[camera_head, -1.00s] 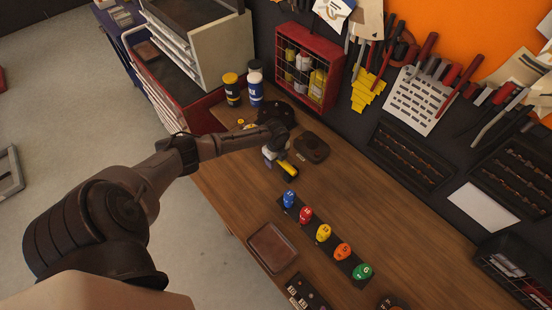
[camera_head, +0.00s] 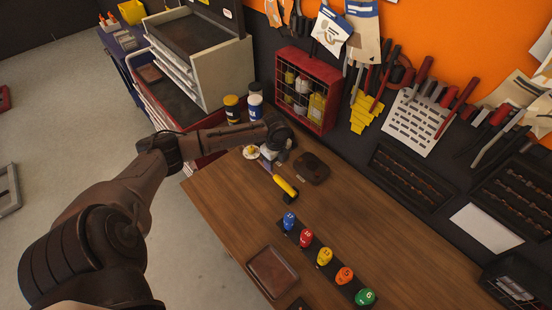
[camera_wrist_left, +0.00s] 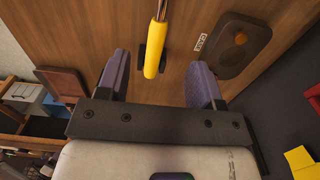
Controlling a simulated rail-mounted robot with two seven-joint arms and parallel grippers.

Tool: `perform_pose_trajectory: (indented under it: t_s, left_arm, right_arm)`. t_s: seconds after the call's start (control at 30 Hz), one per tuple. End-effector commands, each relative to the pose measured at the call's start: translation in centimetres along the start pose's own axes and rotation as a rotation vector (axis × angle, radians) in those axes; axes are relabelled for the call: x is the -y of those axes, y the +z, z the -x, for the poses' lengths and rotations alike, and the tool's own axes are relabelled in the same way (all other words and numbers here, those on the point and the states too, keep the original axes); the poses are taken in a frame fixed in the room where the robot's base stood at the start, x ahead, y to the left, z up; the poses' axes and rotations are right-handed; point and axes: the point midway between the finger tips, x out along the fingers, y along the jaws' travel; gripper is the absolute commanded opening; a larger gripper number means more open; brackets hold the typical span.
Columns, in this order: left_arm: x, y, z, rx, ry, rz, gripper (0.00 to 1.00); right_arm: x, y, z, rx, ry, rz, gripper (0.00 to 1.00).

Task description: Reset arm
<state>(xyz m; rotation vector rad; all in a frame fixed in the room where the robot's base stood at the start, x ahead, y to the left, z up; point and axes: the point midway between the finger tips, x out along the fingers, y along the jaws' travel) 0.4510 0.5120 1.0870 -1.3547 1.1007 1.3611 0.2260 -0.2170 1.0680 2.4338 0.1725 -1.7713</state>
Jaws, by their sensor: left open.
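My left arm reaches across the bench from the left in the head view. My left gripper (camera_head: 268,159) is open above the far-left end of the wooden bench (camera_head: 231,198), apart from a yellow-handled tool (camera_head: 285,186) that rests on the bench. In the left wrist view, the two purple-grey fingers of the left gripper (camera_wrist_left: 158,65) stand wide apart with nothing held. The yellow handle (camera_wrist_left: 155,53) lies beyond them, over a small black holder (camera_wrist_left: 143,57). My right gripper is not in view.
A dark oval tray (camera_head: 312,168) lies right of the tool. Several coloured numbered knobs, including a red one (camera_head: 306,238), stand in a row nearer. A brown square tray (camera_head: 273,272) lies beside them. Jars (camera_head: 255,107) and a red rack (camera_head: 307,90) stand behind.

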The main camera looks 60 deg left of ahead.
Motion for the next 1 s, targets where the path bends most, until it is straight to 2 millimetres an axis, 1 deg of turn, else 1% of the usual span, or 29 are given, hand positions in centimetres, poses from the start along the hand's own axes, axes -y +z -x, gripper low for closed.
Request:
perform_pose_trajectory:
  t_s: [0.1,0.2,0.77,0.87,0.97,1.0]
  left_arm:
    - [0.02,0.02,0.87,0.001,-0.002,-0.001,0.6]
    - [0.0,0.01,1.18,0.001,0.0,-0.001,0.6]
    - [-0.02,0.01,1.25,0.001,0.0,0.012,0.6]
    - [-0.02,0.01,1.25,0.001,0.0,0.081,0.6]
    - [-0.03,0.1,1.24,0.006,0.0,0.221,0.6]
    - [0.05,0.38,1.25,0.023,-0.008,0.291,0.6]
  right_arm:
    - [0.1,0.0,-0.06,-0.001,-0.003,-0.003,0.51]
    - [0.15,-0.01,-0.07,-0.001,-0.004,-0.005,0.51]
    - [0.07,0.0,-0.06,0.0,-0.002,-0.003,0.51]
    - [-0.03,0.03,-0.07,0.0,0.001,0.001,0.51]
    - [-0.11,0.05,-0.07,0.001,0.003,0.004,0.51]
    - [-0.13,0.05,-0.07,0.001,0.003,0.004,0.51]
